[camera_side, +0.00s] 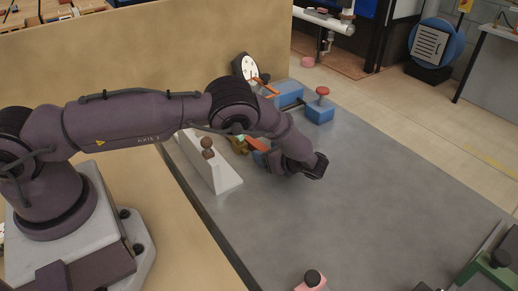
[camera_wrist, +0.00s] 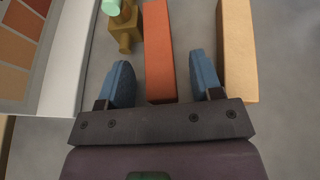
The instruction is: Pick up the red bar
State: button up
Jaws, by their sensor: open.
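The red bar (camera_wrist: 159,45), orange-red and long, lies lengthwise between the two blue fingers of my gripper (camera_wrist: 160,75) in the wrist view. The fingers are open, with a gap on each side of the bar; I cannot tell their height relative to it. In the side view an orange-red piece (camera_side: 257,145) shows just beyond my wrist, partly hidden by my arm. The gripper itself is mostly hidden there. The near end of the bar meets the dark gripper body in the wrist view.
A tan bar (camera_wrist: 237,50) lies close along the right finger. A brass-coloured fitting (camera_wrist: 126,35) stands close on the left, beside a white-edged panel with colour patches (camera_wrist: 22,40). Blue blocks (camera_side: 319,111) stand at the back. The grey table's (camera_side: 390,190) right side is largely clear.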

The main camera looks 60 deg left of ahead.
jog(key=shift+c, duration=0.2)
jog(key=c, duration=1)
jog(key=shift+c, duration=0.2)
jog(key=shift+r, duration=0.1)
